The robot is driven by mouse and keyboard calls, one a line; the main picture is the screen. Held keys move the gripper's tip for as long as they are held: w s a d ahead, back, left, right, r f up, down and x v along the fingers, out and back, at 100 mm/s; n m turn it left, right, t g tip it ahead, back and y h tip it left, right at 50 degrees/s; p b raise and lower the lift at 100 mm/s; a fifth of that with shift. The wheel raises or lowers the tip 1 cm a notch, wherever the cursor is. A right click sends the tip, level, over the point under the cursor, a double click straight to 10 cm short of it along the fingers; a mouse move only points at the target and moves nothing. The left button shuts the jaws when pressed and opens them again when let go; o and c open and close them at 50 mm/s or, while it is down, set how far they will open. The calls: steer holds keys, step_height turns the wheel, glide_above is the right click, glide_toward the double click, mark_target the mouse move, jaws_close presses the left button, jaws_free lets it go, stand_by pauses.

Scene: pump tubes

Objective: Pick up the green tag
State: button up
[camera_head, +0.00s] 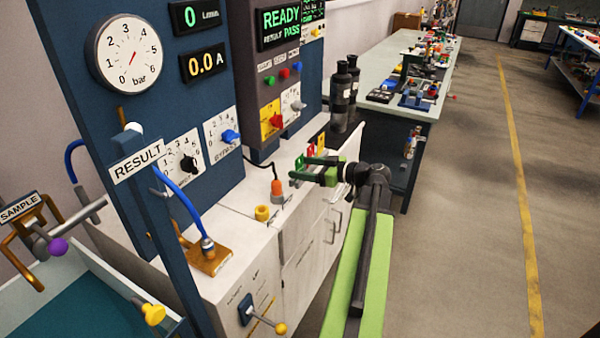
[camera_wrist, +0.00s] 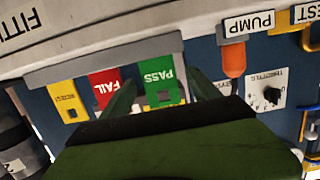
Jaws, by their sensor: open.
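The green tag (camera_wrist: 160,76), marked PASS, hangs by a grey rail (camera_wrist: 105,62) in the wrist view, which is turned upside down. The red FAIL tag (camera_wrist: 106,90) and a yellow tag (camera_wrist: 66,99) are beside it on the left. My gripper (camera_wrist: 164,92) is open, with one finger to each side of the green tag in the picture; I cannot tell if they touch it. In the head view my gripper (camera_head: 308,168) is at the tag row, over the front of the white cabinet. It partly hides the green tag there.
The white cabinet (camera_head: 300,240) has a yellow cap (camera_head: 262,213) and an orange-tipped probe (camera_head: 277,191) on top, left of my gripper. Two dark bottles (camera_head: 343,95) stand behind. A test panel (camera_head: 205,100) rises at the left. Floor at the right is clear.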

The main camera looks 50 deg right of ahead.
steer(key=shift+x, duration=0.9)
steer(key=c, duration=1.4)
steer(key=shift+r+p, duration=0.45)
step_height(320, 180, up, 4)
steer(key=p, duration=0.4)
steer(key=s+d+r+p, duration=0.6)
steer(key=s+d, duration=0.2)
steer(key=shift+s, duration=0.2)
